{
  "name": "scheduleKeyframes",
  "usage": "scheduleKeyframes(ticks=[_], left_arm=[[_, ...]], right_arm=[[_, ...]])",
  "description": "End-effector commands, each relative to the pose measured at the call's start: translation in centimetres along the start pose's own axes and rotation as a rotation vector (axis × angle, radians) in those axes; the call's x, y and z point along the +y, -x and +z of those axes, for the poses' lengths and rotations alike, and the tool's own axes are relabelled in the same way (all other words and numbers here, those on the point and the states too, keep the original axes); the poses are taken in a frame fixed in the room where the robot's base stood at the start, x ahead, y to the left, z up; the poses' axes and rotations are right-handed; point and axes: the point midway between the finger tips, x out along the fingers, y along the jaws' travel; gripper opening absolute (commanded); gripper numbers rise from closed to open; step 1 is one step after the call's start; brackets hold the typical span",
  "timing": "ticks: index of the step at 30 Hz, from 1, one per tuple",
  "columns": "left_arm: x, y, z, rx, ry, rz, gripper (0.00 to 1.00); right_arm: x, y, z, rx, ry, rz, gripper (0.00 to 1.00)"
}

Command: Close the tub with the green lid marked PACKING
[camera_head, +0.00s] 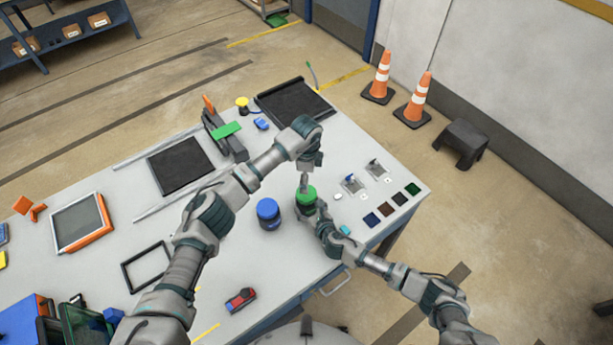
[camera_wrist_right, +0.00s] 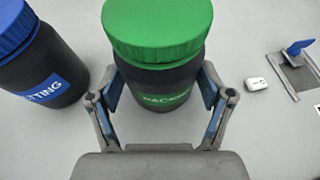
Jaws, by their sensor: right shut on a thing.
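The dark tub marked PACKING (camera_wrist_right: 165,97) stands on the table, with its green lid (camera_wrist_right: 158,28) over its mouth. The green lid also shows in the head view (camera_head: 307,194). I cannot tell whether the lid is fully seated. My right gripper (camera_wrist_right: 161,92) is shut on the tub's body, one finger on each side below the lid. My left gripper (camera_head: 304,181) reaches down from above to the lid. Its fingertips are too small to tell whether they are open or shut, or touch the lid.
A blue-lidded dark tub (camera_head: 269,214) stands just left of the green-lidded one. Small metal plates with blue parts (camera_head: 354,184) and colored squares (camera_head: 386,209) lie to the right. Bare table surrounds the blue-lidded tub.

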Motion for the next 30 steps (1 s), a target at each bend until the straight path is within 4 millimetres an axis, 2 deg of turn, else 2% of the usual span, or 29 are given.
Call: scheduleKeyframes(ticks=[5, 8, 15, 21, 30], left_arm=[[0.0, -0.3, 0.0, 0.0, -0.001, 0.001, 0.94], [0.0, -1.2, -0.1, 0.001, -0.001, 0.001, 0.94], [0.0, -5.0, 0.0, 0.0, -0.001, 0.002, 0.94], [0.0, -7.3, -0.1, 0.001, -0.002, 0.001, 0.94], [0.0, -8.0, 0.0, 0.0, -0.003, -0.001, 0.94]], right_arm=[[-0.1, 0.0, -0.2, 0.003, 0.001, -0.003, 0.0], [-0.1, 0.0, -0.2, 0.003, 0.001, -0.002, 0.0], [-0.1, 0.0, -0.2, 0.003, 0.001, -0.002, 0.0], [-0.1, 0.0, -0.2, 0.003, 0.001, -0.002, 0.0], [-0.1, 0.0, -0.2, 0.003, 0.001, -0.003, 0.0]])
